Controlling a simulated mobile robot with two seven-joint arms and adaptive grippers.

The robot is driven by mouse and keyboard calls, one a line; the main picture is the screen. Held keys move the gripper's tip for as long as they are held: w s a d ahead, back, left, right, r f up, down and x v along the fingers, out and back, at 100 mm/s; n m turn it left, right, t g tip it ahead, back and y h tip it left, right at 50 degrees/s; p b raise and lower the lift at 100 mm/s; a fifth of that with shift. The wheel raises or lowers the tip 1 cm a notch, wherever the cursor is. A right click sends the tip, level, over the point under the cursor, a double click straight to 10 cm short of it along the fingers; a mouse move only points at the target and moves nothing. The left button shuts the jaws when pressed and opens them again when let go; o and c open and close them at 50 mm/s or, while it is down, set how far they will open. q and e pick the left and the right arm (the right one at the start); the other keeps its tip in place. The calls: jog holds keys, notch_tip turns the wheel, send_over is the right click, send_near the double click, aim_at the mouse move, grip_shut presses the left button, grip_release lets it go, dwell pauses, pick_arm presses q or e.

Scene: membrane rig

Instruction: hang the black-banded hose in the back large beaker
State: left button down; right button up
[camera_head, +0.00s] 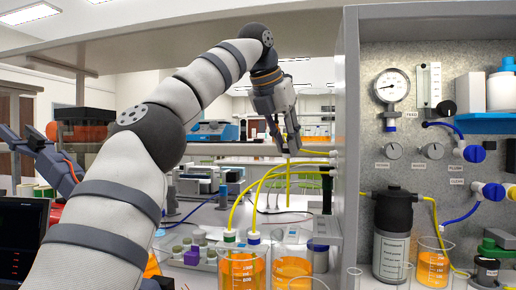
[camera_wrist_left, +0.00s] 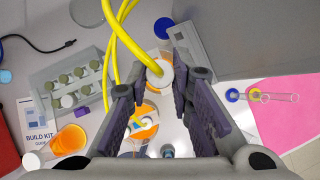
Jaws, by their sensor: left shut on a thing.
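My left gripper (camera_head: 284,150) is shut on a yellow hose (camera_head: 289,182), whose lower length hangs straight down above the beakers. I cannot make out a black band on it. In the left wrist view, a white round piece (camera_wrist_left: 160,73) shows between the fingers of the left gripper (camera_wrist_left: 161,66). Two beakers of orange liquid stand below: a left one (camera_head: 242,272) and a right one (camera_head: 293,270). Green-banded (camera_head: 230,236) and blue-banded (camera_head: 253,238) hose collars sit at the left beaker's top. Which beaker is the back large one is unclear. My right gripper is not in view.
A grey panel (camera_head: 402,135) with a gauge and knobs stands at the right, its side wall close to the hose. A rack of capped vials (camera_wrist_left: 75,84) lies left of the beakers. A small beaker (camera_head: 432,265) and a dark canister (camera_head: 392,240) stand right.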

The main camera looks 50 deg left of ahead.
pick_arm(q)
jog(key=shift+w+d+f, duration=0.1)
jog(key=shift+d+f, duration=0.05)
jog(key=shift+f, duration=0.75)
jog(key=shift+w+d+f, duration=0.1)
jog(key=shift+d+f, duration=0.05)
jog(key=shift+f, duration=0.8)
jog(key=shift+d+f, duration=0.15)
jog(key=shift+f, duration=0.75)
